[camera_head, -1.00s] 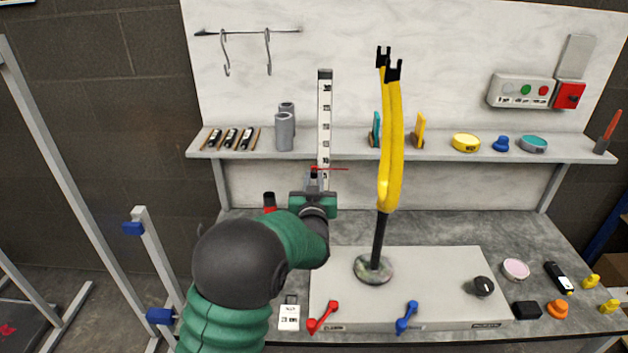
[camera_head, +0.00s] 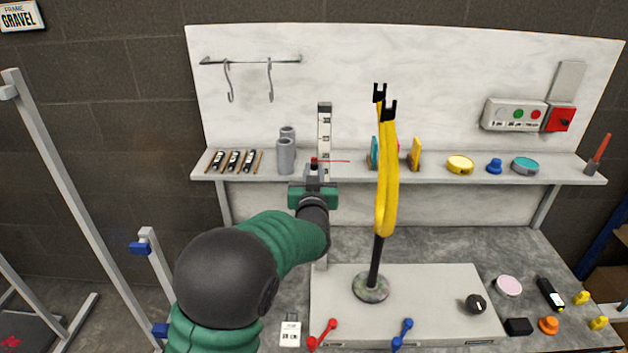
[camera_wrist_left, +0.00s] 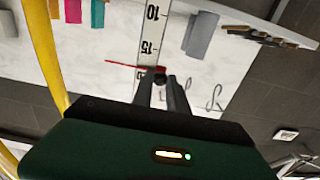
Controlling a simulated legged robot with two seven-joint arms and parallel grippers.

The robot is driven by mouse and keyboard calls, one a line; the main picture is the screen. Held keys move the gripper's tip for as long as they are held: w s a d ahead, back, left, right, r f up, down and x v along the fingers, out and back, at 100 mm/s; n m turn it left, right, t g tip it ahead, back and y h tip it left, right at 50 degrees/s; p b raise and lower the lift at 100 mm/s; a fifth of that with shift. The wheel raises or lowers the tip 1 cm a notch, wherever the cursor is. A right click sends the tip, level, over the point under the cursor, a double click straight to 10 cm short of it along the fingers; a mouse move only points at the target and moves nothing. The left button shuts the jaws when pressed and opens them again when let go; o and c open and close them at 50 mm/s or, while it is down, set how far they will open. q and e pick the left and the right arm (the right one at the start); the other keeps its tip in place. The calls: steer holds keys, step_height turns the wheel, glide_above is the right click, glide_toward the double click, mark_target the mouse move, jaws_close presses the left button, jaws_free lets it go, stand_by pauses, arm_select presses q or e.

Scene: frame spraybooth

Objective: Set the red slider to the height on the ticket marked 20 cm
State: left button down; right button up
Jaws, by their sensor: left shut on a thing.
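My left gripper (camera_head: 314,172) is shut on the slider. In the left wrist view the fingers (camera_wrist_left: 161,88) close on a small dark knob (camera_wrist_left: 160,74). There the pointer (camera_wrist_left: 128,65) crosses the scale (camera_wrist_left: 148,40) just past the 15 mark, near a partly hidden number. A white ticket (camera_head: 290,333) lies at the bench's front left; its print is too small to read. My right gripper is not in view.
A yellow frame on a stand (camera_head: 386,190) rises close to the right of my left gripper. Grey cylinders (camera_head: 286,157) stand on the shelf (camera_head: 345,176) just left of the scale. Red (camera_head: 322,335) and blue (camera_head: 402,335) levers sit at the bench's front.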

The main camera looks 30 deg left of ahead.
arm_select(q)
steer(key=shift+r, duration=0.85)
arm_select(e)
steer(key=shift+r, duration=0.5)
arm_select(q)
steer(key=c, duration=1.3)
jaws_free()
steer(key=shift+f, duration=0.15)
steer(key=v, duration=1.6)
steer(key=shift+s+d+f, duration=0.1)
steer(key=shift+s+d, duration=0.2)
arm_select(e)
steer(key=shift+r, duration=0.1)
